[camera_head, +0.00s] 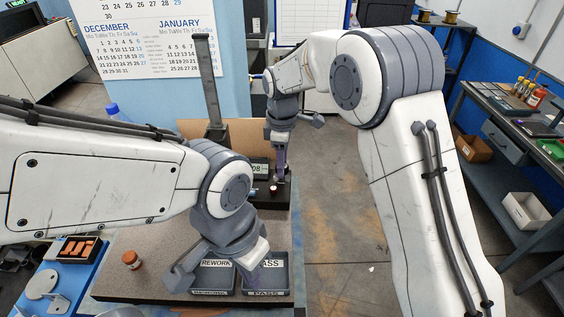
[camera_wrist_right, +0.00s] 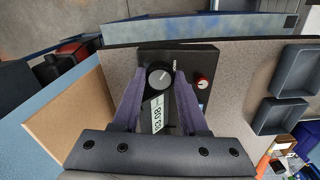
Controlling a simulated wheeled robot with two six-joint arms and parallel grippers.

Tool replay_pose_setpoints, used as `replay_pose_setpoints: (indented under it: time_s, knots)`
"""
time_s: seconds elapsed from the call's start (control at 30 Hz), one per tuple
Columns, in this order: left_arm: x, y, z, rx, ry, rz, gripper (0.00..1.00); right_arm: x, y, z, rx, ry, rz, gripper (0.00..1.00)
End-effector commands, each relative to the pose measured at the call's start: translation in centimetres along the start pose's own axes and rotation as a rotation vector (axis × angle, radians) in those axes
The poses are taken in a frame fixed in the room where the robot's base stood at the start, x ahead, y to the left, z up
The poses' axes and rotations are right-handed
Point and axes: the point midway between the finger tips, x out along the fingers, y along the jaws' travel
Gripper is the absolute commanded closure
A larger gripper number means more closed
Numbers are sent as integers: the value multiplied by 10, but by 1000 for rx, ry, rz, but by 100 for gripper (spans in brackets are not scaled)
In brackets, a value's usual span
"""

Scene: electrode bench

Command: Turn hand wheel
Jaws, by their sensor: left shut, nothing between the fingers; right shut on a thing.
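The hand wheel (camera_wrist_right: 160,75) is a round black knob with a white pointer line, on a black instrument box (camera_wrist_right: 206,62) in the right wrist view. My right gripper (camera_wrist_right: 163,82) is shut on it, with one purple finger on each side. In the head view, my right gripper (camera_head: 279,172) reaches down to the box (camera_head: 262,198), and the knob is mostly hidden by the fingers. A display strip reading about 03.08 (camera_wrist_right: 158,115) lies between the fingers. My left gripper (camera_head: 250,277) is shut and empty, low over the front trays.
Trays marked REWORK (camera_head: 216,261) and PASS (camera_head: 274,264) lie at the bench front.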

Motion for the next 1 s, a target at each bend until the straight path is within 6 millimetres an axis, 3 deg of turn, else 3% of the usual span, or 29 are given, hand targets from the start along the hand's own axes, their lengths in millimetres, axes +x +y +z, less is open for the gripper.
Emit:
replay_pose_setpoints:
  time_s: [0.27,1.0]
  knots:
    - [-5,0,0,1,0,0,100,-2,0,-1,177,-2,1,100]
    - [-16,1,-1,3,0,0,100,-2,2,-1,877,-12,3,100]
